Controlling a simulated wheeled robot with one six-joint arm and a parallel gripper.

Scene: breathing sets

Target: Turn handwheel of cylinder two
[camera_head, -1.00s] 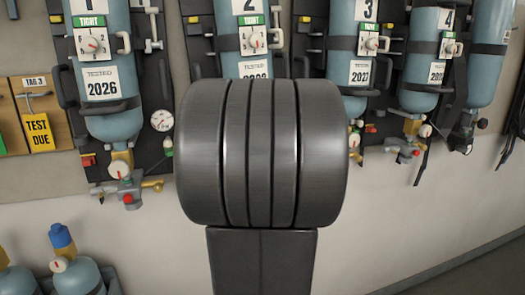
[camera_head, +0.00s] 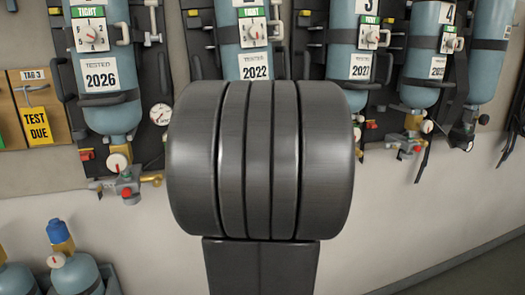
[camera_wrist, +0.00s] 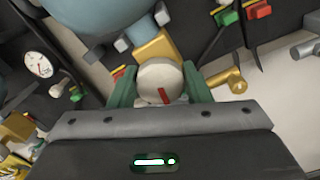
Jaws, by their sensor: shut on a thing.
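Cylinder two (camera_head: 252,60) is a light blue bottle on the wall rack, with a "2" label, a green "TIGHT" dial (camera_head: 252,32) and a "2022" tag. Its lower end and valve are hidden behind my dark arm in the head view. In the wrist view a round white handwheel (camera_wrist: 153,82) with a red mark sits on a brass valve (camera_wrist: 157,46) below a blue cylinder. My gripper (camera_wrist: 160,76) has its green fingers on both sides of this handwheel and is shut on it. The red mark points roughly along the view's vertical, slightly tilted.
Cylinder one (camera_head: 110,114) hangs to the left, and cylinders three (camera_head: 352,97) and four (camera_head: 418,93) to the right. A gauge (camera_wrist: 40,65) lies left of the gripper, a brass fitting (camera_wrist: 226,80) right. Smaller bottles (camera_head: 75,275) stand at lower left.

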